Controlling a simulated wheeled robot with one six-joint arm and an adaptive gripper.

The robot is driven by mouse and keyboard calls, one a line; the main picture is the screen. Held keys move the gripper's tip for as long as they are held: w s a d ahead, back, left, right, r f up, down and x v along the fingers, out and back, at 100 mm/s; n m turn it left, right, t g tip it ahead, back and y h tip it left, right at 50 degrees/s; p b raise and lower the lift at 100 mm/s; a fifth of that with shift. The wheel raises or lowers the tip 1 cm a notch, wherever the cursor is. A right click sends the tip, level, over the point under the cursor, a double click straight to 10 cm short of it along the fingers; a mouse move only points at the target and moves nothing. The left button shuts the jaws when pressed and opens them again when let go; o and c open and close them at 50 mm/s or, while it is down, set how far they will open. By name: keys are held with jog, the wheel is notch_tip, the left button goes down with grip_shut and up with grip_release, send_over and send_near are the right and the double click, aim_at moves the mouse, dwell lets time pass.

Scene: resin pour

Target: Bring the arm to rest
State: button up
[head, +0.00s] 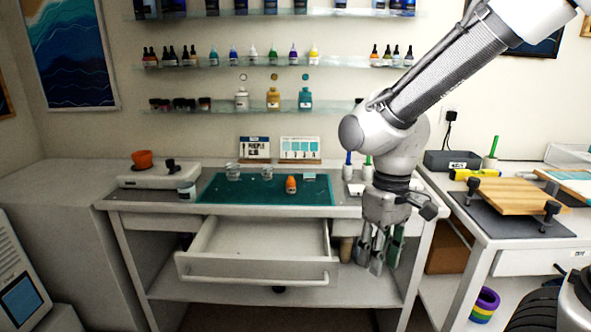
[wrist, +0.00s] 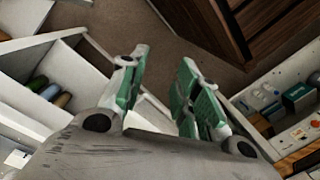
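My arm (head: 440,80) reaches in from the upper right in the head view, bent at the elbow, with its wrist pointing down. My gripper (head: 378,258) hangs to the right of the open drawer, in front of the workbench. In the wrist view my gripper (wrist: 160,75) has its two green-padded fingers apart, with nothing between them but a view of the floor and cabinet side. It holds nothing.
An empty-looking drawer (head: 262,245) stands pulled out of the bench. A side table with a wooden board (head: 512,195) stands right. Wall shelves (head: 240,65) carry bottles behind my arm.

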jog(key=s+d+r+m+t, duration=0.2)
jog(key=d+r, duration=0.4)
jog(key=d, duration=0.4)
jog(key=s+d+r+m+t, duration=0.3)
jog(key=d+r, duration=0.3)
jog(key=d, duration=0.4)
jog(key=shift+d+r+m+t+h, duration=0.25)
jog(key=shift+r+m+t, duration=0.2)
jog(key=shift+m, duration=0.25)
